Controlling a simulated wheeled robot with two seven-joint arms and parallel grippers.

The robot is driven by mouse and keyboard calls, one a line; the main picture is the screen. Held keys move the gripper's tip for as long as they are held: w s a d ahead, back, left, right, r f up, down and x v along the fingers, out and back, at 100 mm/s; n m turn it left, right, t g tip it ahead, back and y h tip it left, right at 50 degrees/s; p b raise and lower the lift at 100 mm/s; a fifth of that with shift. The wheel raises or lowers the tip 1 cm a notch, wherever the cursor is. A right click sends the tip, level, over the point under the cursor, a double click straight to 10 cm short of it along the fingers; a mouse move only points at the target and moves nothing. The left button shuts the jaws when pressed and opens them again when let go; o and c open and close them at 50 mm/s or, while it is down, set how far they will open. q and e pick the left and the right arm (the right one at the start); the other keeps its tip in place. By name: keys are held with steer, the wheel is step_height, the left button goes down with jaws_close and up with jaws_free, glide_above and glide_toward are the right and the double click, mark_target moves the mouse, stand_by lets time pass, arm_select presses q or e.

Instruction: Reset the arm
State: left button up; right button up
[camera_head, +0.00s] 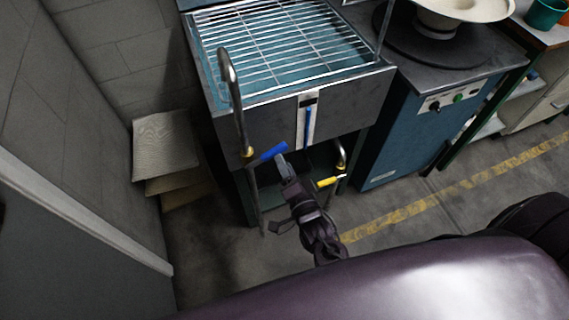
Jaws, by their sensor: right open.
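My right arm reaches up from the bottom middle. Its gripper (282,163) is open, in front of the metal sink unit (250,130). The fingers show small and end-on, close to the blue valve handle (268,152). I cannot tell whether they touch it. Nothing shows held between the fingers. The blue handle sits on a bent pipe (236,90) that rises at the unit's front left. A yellow valve handle (327,182) is to the right of the gripper. My left gripper is not in view.
A wire rack (285,45) lies over the water in the unit. Stacked boards (165,145) lean at the left wall. The floor (420,210) at front right is clear.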

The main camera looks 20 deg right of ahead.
steer(key=s+d+f+n+g+p, duration=0.15)
steer(key=s+f+n+g, duration=0.45)
steer(key=f, duration=0.7)
steer(key=s+d+f+n+g, duration=0.25)
steer(key=s+f, duration=0.45)
steer(key=f, duration=0.7)
steer(key=s+d+f+n+g, duration=0.1)
steer(key=s+f+n+g, duration=0.1)
steer(key=s, duration=0.5)
steer(key=s+d+f+n+g, duration=0.1)
steer(key=s+f+n+g, duration=0.1)
steer(key=s+f, duration=0.3)
steer(key=s+d+f+n+g+p, duration=0.1)
steer(key=s+f+n+g, duration=0.2)
steer(key=s, duration=0.7)
steer(key=shift+s+d+f+g+h, duration=0.3)
steer(key=shift+s+d+f+g, duration=0.1)
steer(key=shift+f+g, duration=0.35)
steer(key=shift+c, duration=0.2)
